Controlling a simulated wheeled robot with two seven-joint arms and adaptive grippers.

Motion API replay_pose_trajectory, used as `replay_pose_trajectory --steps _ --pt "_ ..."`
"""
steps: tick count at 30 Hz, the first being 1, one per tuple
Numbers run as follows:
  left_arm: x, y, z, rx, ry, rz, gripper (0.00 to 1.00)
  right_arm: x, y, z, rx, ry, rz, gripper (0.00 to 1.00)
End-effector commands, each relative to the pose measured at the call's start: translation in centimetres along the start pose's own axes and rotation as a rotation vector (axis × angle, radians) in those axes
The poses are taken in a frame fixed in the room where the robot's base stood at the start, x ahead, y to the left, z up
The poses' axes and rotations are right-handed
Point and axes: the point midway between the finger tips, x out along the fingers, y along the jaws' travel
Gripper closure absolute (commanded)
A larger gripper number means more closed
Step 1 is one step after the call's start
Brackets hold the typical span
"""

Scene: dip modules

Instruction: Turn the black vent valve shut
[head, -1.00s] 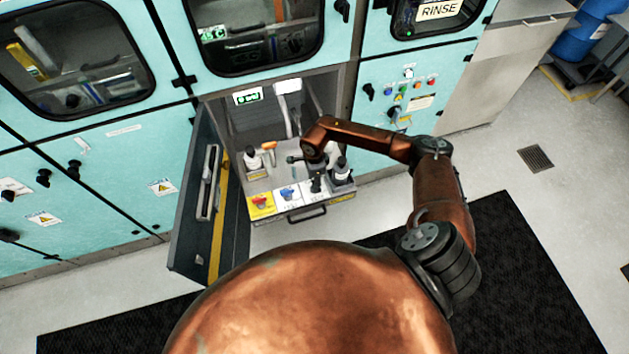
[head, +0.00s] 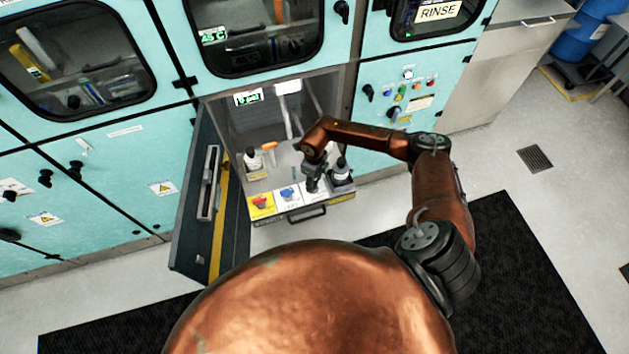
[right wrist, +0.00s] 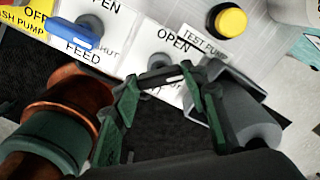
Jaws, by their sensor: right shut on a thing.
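The black vent valve (right wrist: 160,77) shows in the right wrist view as a dark handle with a white mark, lying across between my fingers. The white label (right wrist: 178,45) behind it reads OPEN at the top; its lower lettering is mostly hidden. My right gripper (right wrist: 162,84) has its green fingers shut on the handle, one at each side. In the head view my right gripper (head: 314,182) points down at the right part of the panel's front and hides most of the valve. My left gripper is not in view.
Left of the black valve are a blue FEED valve (right wrist: 75,33) and a red valve (head: 260,202) on yellow. A yellow TEST PUMP button (right wrist: 230,20) is close by. Bottles (head: 253,160) stand behind. An open door (head: 210,195) bounds the left side.

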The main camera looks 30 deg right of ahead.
Motion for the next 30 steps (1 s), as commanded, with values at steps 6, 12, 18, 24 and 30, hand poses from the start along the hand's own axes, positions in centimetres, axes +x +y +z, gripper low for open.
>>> replay_pose_trajectory --steps 6,12,18,24,30 --pt "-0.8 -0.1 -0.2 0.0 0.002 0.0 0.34 -0.2 0.0 0.0 0.206 0.0 0.0 0.84" --pt "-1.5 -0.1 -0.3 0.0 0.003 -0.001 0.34 -0.2 -0.1 0.0 0.394 0.0 -0.001 0.84" --pt "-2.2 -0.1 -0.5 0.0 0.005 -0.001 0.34 -0.2 -0.1 0.0 0.558 0.0 -0.001 0.84" --pt "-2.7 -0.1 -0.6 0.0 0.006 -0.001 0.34 -0.1 0.0 0.0 0.68 -0.001 -0.001 0.84" --pt "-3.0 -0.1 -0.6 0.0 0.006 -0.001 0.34 -0.1 -0.1 0.0 0.756 -0.001 -0.001 0.84"
